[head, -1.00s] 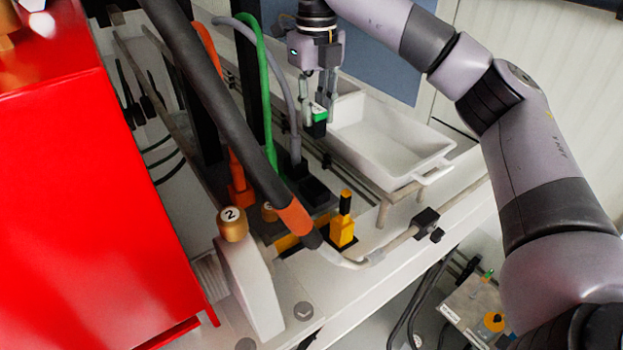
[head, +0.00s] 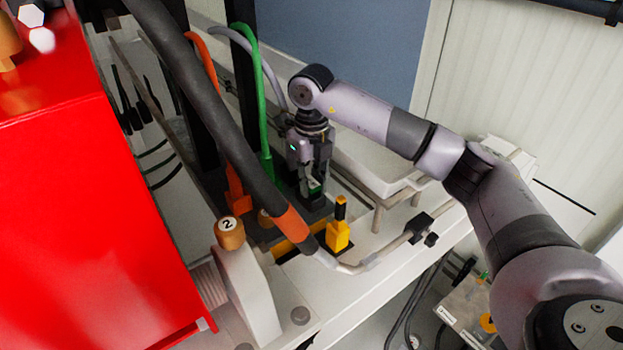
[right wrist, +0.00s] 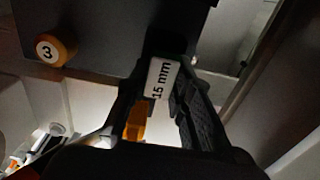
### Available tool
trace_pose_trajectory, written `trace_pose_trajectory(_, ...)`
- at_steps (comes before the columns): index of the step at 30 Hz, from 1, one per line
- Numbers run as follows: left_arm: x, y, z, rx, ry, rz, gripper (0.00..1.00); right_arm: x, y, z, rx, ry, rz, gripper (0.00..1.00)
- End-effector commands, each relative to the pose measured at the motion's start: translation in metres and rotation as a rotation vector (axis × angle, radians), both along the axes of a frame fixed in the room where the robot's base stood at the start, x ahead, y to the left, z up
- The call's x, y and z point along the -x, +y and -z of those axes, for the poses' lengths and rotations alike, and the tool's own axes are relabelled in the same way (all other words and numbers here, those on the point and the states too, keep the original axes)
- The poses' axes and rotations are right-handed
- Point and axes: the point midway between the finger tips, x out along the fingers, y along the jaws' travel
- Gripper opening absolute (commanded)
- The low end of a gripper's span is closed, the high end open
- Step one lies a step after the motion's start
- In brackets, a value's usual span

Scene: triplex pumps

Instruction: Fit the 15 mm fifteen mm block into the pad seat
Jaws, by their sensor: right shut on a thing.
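My right gripper (head: 315,188) points down at the dark fixture behind the yellow block and is shut on the fifteen mm block (head: 314,187). The block shows as a small dark and green piece between the fingers. In the right wrist view its white "15 mm" label (right wrist: 163,79) faces the camera, between the fingertips of the gripper (right wrist: 160,92). A dark surface lies just beyond the block. The pad seat is not clearly visible; the gripper covers that part of the fixture, and I cannot tell whether the block touches it. My left gripper is not in view.
A yellow block with a black top (head: 339,228) stands in front of the gripper. A thick black hose with an orange band (head: 293,223) crosses on the left. Green (head: 264,110) and orange hoses rise behind it. A white tray (head: 375,165) is at right. Knob 3 (right wrist: 56,50) shows up close.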

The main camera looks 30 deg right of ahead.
Motion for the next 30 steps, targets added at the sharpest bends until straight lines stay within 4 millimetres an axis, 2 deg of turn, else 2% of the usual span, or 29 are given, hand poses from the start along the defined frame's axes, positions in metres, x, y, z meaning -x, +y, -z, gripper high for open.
trace_pose_trajectory(10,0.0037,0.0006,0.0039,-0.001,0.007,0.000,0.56,0.0000,-0.0001,0.0045,0.000,0.000,0.000,0.00)
trace_pose_trajectory(11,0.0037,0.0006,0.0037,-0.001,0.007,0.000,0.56,0.0000,-0.0001,0.0044,0.000,0.000,0.000,0.22)
trace_pose_trajectory(18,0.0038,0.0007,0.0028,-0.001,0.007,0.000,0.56,0.0000,-0.0001,0.0035,0.000,0.000,0.000,0.38)
trace_pose_trajectory(20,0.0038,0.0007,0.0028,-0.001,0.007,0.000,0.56,0.0000,-0.0001,0.0035,0.000,0.000,0.000,0.41)
trace_pose_trajectory(30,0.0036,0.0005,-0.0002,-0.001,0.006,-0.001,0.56,-0.0001,-0.0001,-0.0003,0.000,0.000,0.000,0.41)
